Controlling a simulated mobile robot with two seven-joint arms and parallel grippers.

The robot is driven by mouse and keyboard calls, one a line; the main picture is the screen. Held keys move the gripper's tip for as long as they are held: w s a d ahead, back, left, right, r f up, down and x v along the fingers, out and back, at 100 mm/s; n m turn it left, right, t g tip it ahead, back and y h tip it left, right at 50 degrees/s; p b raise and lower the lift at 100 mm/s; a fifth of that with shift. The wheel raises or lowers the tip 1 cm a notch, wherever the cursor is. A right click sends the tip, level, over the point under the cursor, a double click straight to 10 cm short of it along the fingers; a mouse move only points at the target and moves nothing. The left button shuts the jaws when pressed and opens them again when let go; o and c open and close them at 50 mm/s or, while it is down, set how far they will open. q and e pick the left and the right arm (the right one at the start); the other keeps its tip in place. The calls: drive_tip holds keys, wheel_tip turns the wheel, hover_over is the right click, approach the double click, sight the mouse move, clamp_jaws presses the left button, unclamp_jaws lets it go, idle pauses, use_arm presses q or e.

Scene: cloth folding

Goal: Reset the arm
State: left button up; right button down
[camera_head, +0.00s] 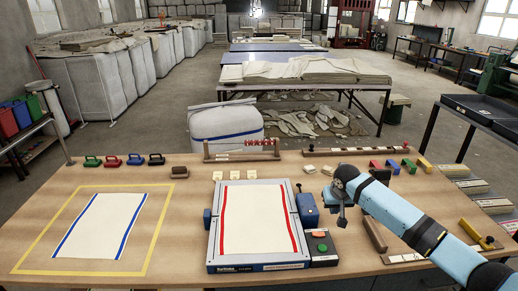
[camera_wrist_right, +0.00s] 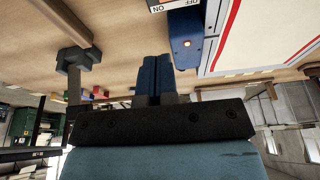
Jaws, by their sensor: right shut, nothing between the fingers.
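My right arm reaches in from the right in the head view, and its gripper (camera_head: 341,216) hangs above the table (camera_head: 185,215), just right of the folding device. In the right wrist view the blue fingers of this gripper (camera_wrist_right: 151,68) are together with nothing between them. A white cloth with red stripes (camera_head: 258,215) lies flat on the grey folding device (camera_head: 214,252). A white cloth with blue stripes (camera_head: 103,225) lies flat inside a yellow outline (camera_head: 170,205) on the left. My left gripper is not in view.
Small coloured clamps (camera_head: 112,161) line the back left edge. A wooden rack (camera_head: 240,150) and a brown bar (camera_head: 345,150) stand at the back.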

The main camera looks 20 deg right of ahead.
drive_tip(key=s+a+f, duration=0.1)
drive_tip(key=a+f, duration=0.1)
drive_tip(key=s+a+f+n+y, duration=0.1)
drive_tip(key=s+a+f, duration=0.1)
drive_tip(key=a+f, duration=0.1)
drive_tip(key=s+a+f+n+t, duration=0.1)
drive_tip(key=s+a+f, duration=0.1)
drive_tip(key=f, duration=0.1)
drive_tip(key=shift+a+f, duration=0.1)
drive_tip(key=shift+a, duration=0.3)
drive_tip(key=s+a+f+n+t+y, duration=0.2)
drive_tip(key=s+a+f, duration=0.5)
drive_tip(key=s+a, duration=0.3)
drive_tip(key=s+a+r+n+t, duration=0.1)
drive_tip(key=s+a+t, duration=0.1)
drive_tip(key=s, duration=0.7)
drive_tip(key=s+a+r+n+t+y, duration=0.1)
drive_tip(key=s+a, duration=0.4)
drive_tip(key=s, duration=0.5)
drive_tip(key=shift+s+t+p, duration=0.3)
drive_tip(key=shift+t+p, duration=0.15)
drive_tip(key=shift+t, duration=0.45)
